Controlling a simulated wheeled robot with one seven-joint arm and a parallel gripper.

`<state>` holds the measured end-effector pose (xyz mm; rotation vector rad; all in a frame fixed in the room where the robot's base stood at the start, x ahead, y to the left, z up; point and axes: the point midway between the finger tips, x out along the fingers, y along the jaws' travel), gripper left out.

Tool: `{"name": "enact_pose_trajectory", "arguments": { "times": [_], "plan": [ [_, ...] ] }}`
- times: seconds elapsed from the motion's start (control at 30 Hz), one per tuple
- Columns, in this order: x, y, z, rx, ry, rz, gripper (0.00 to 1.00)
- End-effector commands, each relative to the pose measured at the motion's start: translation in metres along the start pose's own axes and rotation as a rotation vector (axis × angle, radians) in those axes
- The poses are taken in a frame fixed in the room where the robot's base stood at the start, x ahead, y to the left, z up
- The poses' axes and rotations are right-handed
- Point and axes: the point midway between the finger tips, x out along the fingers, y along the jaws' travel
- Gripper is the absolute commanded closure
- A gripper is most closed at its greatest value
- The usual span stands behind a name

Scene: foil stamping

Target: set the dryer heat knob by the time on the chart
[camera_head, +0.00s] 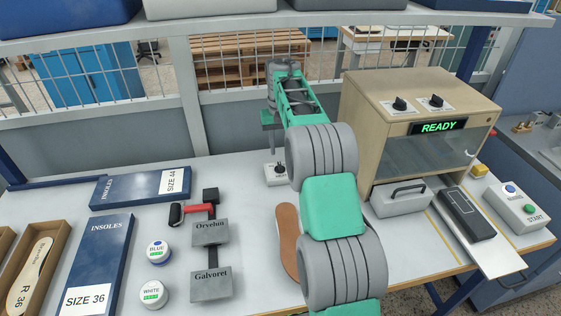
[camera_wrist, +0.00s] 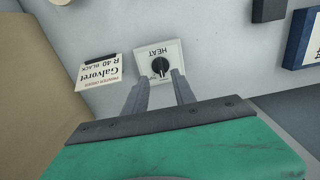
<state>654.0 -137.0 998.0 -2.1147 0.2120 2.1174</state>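A white plate marked HEAT with a black knob (camera_wrist: 160,66) shows upside down in the wrist view. A similar plate with a knob (camera_head: 277,171) is on the table in the head view. My gripper (camera_wrist: 160,77) is open and empty, its fingertips either side of and just short of the knob; contact cannot be told. The beige dryer-like cabinet (camera_head: 389,85) has a green READY display (camera_head: 438,127) and two black knobs, left (camera_head: 400,103) and right (camera_head: 436,101). I cannot make out a time chart.
A printed order card (camera_wrist: 100,72) reading Galvoret, R 40 BLACK lies beside the HEAT plate. Blue insole boxes (camera_head: 100,258), grey Orvelun (camera_head: 210,234) and Galvoret (camera_head: 211,285) blocks and a brown insole (camera_head: 288,240) lie left of my arm. A button box (camera_head: 517,206) stands right.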

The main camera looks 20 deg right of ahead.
Motion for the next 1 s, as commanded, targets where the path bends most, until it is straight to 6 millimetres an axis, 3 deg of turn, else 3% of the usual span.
{"name": "enact_pose_trajectory", "arguments": {
  "times": [0.2, 0.4, 0.67, 1.0],
  "plan": [
    [0.041, 0.001, 0.002, 0.001, -0.004, 0.000, 0.68],
    [0.065, 0.001, 0.001, 0.001, 0.000, 0.000, 0.68],
    [0.069, 0.000, 0.001, 0.001, 0.001, 0.000, 0.68],
    [0.068, 0.000, 0.001, 0.000, 0.001, 0.000, 0.96]
  ]
}}
